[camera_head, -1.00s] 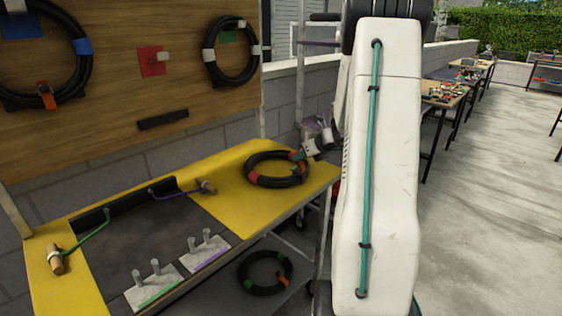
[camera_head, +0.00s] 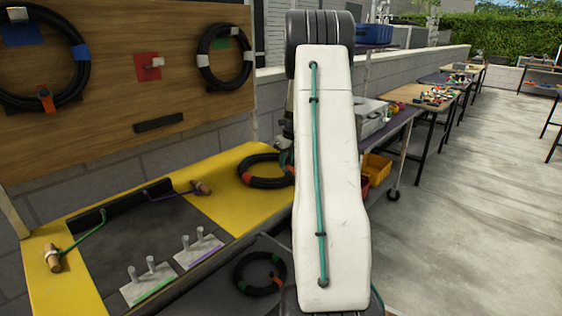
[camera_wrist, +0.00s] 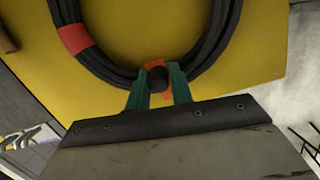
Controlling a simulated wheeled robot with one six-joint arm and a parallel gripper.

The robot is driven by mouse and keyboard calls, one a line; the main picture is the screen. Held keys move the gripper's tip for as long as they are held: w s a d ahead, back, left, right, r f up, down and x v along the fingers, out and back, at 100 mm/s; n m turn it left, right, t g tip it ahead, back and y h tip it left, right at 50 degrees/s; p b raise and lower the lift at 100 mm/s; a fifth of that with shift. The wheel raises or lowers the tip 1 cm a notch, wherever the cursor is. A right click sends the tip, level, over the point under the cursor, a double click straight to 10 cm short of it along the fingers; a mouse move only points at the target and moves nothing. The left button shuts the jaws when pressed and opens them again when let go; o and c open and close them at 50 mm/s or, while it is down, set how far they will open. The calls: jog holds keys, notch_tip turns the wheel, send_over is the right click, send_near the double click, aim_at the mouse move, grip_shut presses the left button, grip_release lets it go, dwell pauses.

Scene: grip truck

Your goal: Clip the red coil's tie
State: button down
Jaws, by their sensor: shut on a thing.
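The black coil with red bands (camera_head: 267,184) lies on the yellow table top; my arm hides its right side in the head view. In the wrist view the coil (camera_wrist: 103,67) arcs across the top, with a wide red band (camera_wrist: 75,38) at its left. My gripper (camera_wrist: 157,82) has its green fingers on either side of a dark rounded piece (camera_wrist: 157,78) at the coil's near edge. An orange-red tie (camera_wrist: 154,64) shows right behind that piece. The fingers are shut on it; how the tie sits between them is partly hidden.
Another banded coil (camera_head: 258,277) lies on a lower surface. Coils (camera_head: 226,56) hang on the wooden board (camera_head: 120,100). A grey case (camera_head: 371,117) and yellow bin (camera_head: 376,168) stand at the right.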

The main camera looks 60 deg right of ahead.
dwell(0.4)
jog(key=c, duration=1.3)
grip_release()
jog(key=shift+s, duration=0.1)
jog(key=r, duration=0.2)
jog(key=s+r, duration=0.1)
jog(key=r, duration=0.4)
jog(key=shift+s+r, duration=0.15)
jog(key=shift+r, duration=0.15)
